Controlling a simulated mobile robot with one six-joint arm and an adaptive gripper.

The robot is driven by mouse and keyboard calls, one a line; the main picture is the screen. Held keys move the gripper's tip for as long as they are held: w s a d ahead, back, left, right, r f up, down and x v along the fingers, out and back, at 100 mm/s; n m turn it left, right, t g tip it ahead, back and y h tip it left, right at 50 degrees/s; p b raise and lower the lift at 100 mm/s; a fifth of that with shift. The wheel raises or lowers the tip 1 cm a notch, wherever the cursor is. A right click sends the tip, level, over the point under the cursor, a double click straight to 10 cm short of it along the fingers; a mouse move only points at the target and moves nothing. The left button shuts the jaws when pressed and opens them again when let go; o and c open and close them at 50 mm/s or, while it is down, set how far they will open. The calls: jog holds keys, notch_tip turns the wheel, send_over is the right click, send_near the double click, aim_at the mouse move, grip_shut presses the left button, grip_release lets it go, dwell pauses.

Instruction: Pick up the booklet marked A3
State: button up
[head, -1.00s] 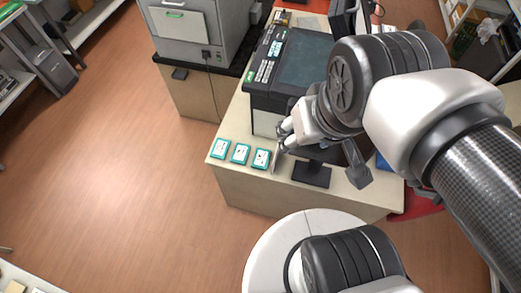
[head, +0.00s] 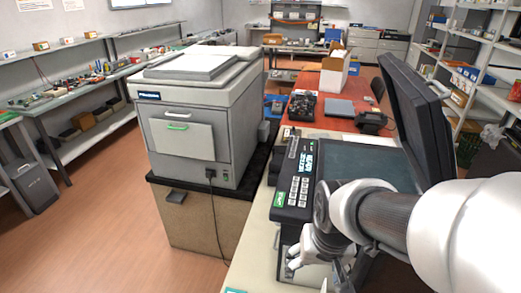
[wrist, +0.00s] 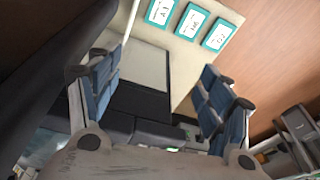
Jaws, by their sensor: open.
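Three white booklets with teal borders lie in a row on the pale desk top in the wrist view: one at the left (wrist: 161,11), one in the middle (wrist: 192,20) and one at the right (wrist: 219,34). Their labels are small and turned; the left one seems to begin with A, but I cannot read A3 for certain. In the head view only a teal sliver of a booklet (head: 236,291) shows at the bottom edge. My gripper (wrist: 160,82) is open and empty, apart from the booklets. In the head view it (head: 293,264) is beside the printer's front.
A black-topped printer (head: 297,178) with a raised lid (head: 415,115) stands on the desk close by my arm. A large grey copier (head: 198,115) stands on a cabinet to the left. A red table (head: 320,110) lies behind.

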jog(key=w+f+b, duration=0.1)
jog(key=f, duration=0.8)
jog(key=w+f+m+g+b, duration=0.1)
jog(key=w+f, duration=0.1)
jog(key=f, duration=0.8)
jog(key=w+f+g+b, duration=0.1)
jog(key=w+f, duration=0.1)
jog(key=f, duration=0.8)
jog(key=shift+d+f+m+b, duration=0.1)
jog(key=shift+d+m+b, duration=0.25)
jog(key=shift+m+b, duration=0.05)
jog(key=shift+w+a+f+b, duration=0.1)
jog(key=shift+f+b, duration=1.15)
jog(key=shift+f, duration=1.8)
jog(key=shift+r, duration=0.1)
jog(key=c, duration=0.8)
jog(key=shift+r, duration=0.1)
jog(key=shift+c, duration=0.2)
